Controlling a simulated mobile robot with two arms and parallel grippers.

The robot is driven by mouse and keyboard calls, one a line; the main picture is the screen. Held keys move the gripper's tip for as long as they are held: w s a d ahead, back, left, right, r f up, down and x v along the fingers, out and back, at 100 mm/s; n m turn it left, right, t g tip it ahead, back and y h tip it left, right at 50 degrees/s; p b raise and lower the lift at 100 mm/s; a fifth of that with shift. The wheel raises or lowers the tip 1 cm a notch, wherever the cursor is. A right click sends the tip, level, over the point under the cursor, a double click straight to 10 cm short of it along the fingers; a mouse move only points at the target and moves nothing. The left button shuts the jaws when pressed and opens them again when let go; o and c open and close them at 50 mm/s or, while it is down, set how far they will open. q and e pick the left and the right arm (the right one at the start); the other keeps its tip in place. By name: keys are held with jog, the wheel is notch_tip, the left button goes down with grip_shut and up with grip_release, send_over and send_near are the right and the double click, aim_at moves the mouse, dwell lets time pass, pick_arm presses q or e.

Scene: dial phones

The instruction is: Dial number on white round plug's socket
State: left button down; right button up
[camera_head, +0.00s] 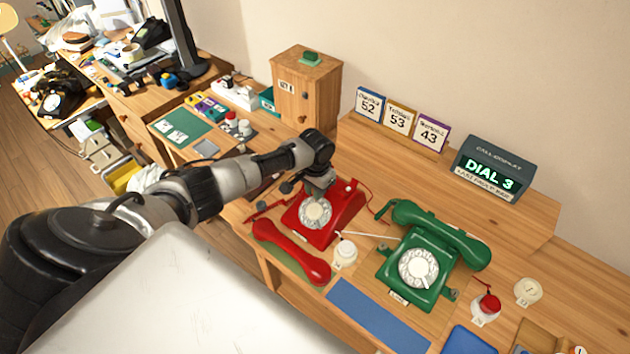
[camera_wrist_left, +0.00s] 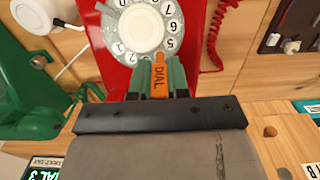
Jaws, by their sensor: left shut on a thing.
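My left gripper (camera_wrist_left: 161,78) is shut on an orange tool marked DIAL (camera_wrist_left: 158,70), its tip at the lower edge of the red phone's white dial (camera_wrist_left: 138,28). In the head view, this gripper (camera_head: 320,185) is just above the red phone (camera_head: 340,222), partly hiding it. The red handset (camera_head: 291,250) lies off the phone. A white round plug (camera_head: 345,252) sits beside the red phone; a white cord runs from it toward the green phone (camera_head: 425,265), whose handset (camera_head: 440,232) rests on top. The display (camera_head: 493,168) reads DIAL 3. My right gripper is out of view.
Cards (camera_head: 400,118) showing 52, 53 and 43 stand at the back. A red plug (camera_head: 489,303) and a whitish round piece (camera_head: 528,291) are at the right. A wooden cabinet (camera_head: 305,85) stands behind the arm. A blue mat (camera_head: 375,315) lies clear in front.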

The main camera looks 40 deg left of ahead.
pick_arm(q)
jog(key=shift+d, duration=0.1)
dwell(0.3)
jog(key=shift+w+d+p, duration=0.15)
jog(key=shift+d+p, duration=0.2)
jog(key=shift+d, duration=0.2)
jog(key=shift+d+r, duration=0.1)
jog(key=shift+d+p, duration=0.4)
jog(key=shift+d, duration=0.1)
jog(key=shift+s+d+p, duration=0.3)
jog(key=shift+d+p, duration=0.2)
jog(key=shift+d, duration=0.05)
